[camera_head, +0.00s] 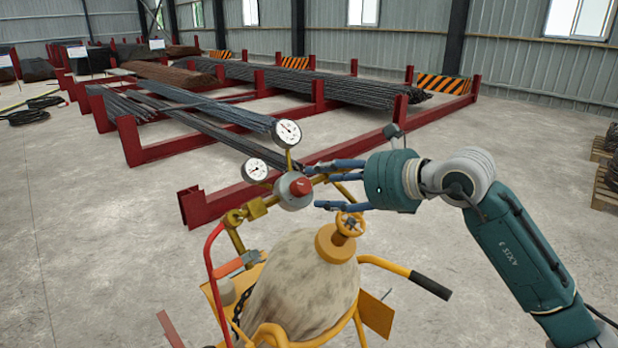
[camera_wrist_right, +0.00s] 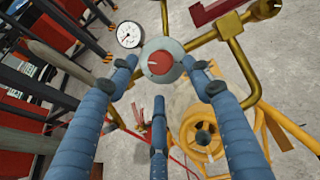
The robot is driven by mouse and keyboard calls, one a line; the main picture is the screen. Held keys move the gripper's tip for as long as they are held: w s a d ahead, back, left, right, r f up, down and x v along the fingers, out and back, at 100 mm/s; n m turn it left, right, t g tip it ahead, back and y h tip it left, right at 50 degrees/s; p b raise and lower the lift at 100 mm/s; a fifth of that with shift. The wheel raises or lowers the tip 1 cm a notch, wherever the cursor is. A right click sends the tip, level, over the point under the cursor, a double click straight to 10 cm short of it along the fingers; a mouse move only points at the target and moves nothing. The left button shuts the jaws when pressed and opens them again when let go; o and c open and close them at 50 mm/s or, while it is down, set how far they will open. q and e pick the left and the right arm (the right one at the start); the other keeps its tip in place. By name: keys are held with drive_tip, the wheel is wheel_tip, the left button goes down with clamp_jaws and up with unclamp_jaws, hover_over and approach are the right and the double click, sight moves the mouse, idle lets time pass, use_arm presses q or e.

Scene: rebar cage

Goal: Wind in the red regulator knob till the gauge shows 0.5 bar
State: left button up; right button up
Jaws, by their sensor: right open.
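The red regulator knob (camera_head: 301,187) sits on the front of a grey round regulator body (camera_head: 291,199) on brass pipework. In the right wrist view the knob (camera_wrist_right: 161,62) faces me with a pale line on it. Two white gauges stand by it: an upper one (camera_head: 287,133) and a left one (camera_head: 254,170). One gauge (camera_wrist_right: 129,35) shows in the wrist view; its numbers are too small to read. My right gripper (camera_head: 314,187) is open, its fingers spread around the regulator, with no clear grip on the knob. My left gripper is out of view.
Below stands a dirty pale cylinder (camera_head: 302,285) with a yellow handwheel valve (camera_head: 350,224) on a yellow trolley with a black-gripped handle (camera_head: 430,286). A red hose (camera_head: 210,262) hangs at its left. Red racks with rebar (camera_head: 320,83) lie behind. Concrete floor is clear to the left.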

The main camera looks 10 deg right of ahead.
sight(305, 184)
drive_tip(key=p+x, duration=0.1)
drive_tip(key=x, duration=0.3)
drive_tip(key=shift+w+a+p, duration=0.15)
drive_tip(key=shift+p, duration=0.15)
drive_tip(key=shift+w+a+f, duration=0.3)
drive_tip(key=shift+w+a, duration=0.05)
drive_tip(key=shift+w, duration=0.05)
drive_tip(key=shift+r, duration=0.15)
drive_tip(key=c, duration=1.1)
